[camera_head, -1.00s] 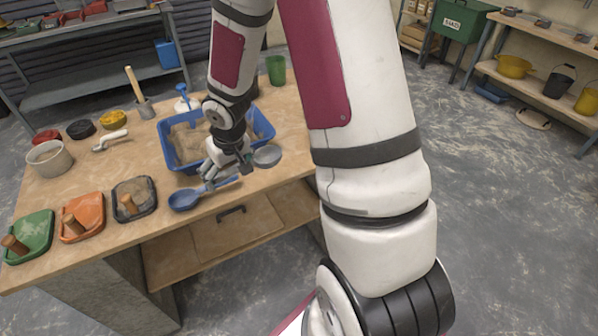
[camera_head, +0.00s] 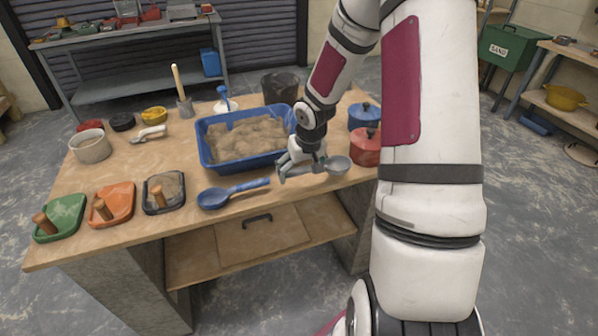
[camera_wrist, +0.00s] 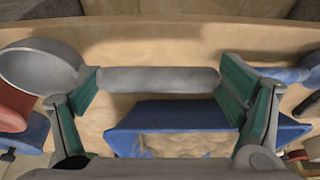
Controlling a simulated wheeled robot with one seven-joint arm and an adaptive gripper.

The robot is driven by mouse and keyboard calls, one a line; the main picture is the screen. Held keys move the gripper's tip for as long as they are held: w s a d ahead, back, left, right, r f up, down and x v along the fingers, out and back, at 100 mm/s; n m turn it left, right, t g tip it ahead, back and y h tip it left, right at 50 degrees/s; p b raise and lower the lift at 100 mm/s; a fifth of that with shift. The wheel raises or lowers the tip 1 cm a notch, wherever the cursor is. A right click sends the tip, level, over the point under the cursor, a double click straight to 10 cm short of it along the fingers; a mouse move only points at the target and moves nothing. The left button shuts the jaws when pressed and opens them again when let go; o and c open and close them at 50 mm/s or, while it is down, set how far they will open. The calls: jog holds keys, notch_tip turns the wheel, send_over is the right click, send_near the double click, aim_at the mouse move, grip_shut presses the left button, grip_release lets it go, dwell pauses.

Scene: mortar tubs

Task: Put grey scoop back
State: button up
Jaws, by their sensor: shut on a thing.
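The grey scoop (camera_head: 338,166) is held by my gripper (camera_head: 304,168) at the front right corner of the blue tub (camera_head: 236,160). In the wrist view its grey handle (camera_wrist: 160,79) spans between my green finger pads, and its round bowl (camera_wrist: 40,66) sticks out to the left. My gripper is shut on the scoop. The scoop looks slightly above the table; the exact gap is hard to tell. A blue scoop (camera_head: 232,192) lies on the table in front of the tub, left of my gripper.
A red pot (camera_head: 365,150) and a blue pot (camera_head: 364,117) stand right of my gripper. A black bucket (camera_head: 281,88) stands behind the tub.

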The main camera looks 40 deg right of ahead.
jog(key=w, duration=0.1)
jog(key=w+d, duration=0.1)
jog(key=w, duration=0.1)
jog(key=shift+w+d+f, duration=0.1)
jog(key=shift+w+f, duration=0.05)
jog(key=shift+s+x, duration=0.2)
jog(key=shift+x, duration=0.7)
jog(key=shift+s+x, duration=0.2)
jog(key=shift+x, duration=0.65)
jog(key=shift+f, duration=0.1)
jog(key=o, duration=1.8)
jog(key=shift+f+b, duration=0.1)
jog(key=shift+b, duration=0.2)
jog(key=shift+c, duration=0.2)
